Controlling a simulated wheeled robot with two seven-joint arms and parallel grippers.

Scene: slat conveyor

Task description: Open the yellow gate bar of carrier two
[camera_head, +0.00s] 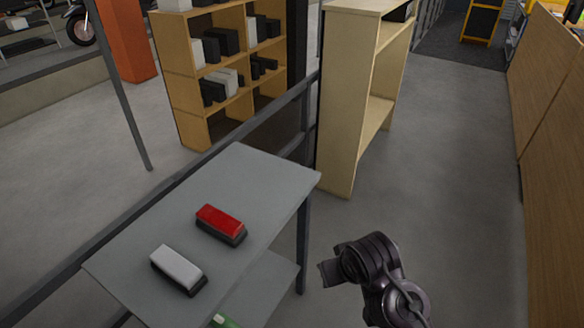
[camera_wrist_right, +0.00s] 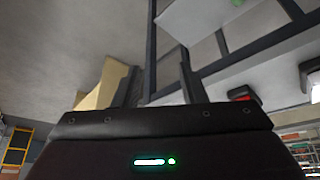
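No carrier and no yellow gate bar can be made out in either view. My right arm (camera_head: 385,280) comes in at the bottom of the head view, right of a grey table, and touches nothing there. In the right wrist view my right gripper (camera_wrist_right: 158,78) has its two dark fingers apart with nothing between them. My left gripper is not in view.
The grey table (camera_head: 150,235) bears a red-topped block (camera_head: 220,223) and a white-topped block (camera_head: 178,268). Behind it stand a dark rail, a pale shelf (camera_head: 340,100) and a wooden shelf (camera_head: 172,85) with boxes. A wooden panel (camera_head: 548,130) lines the right; floor between is clear.

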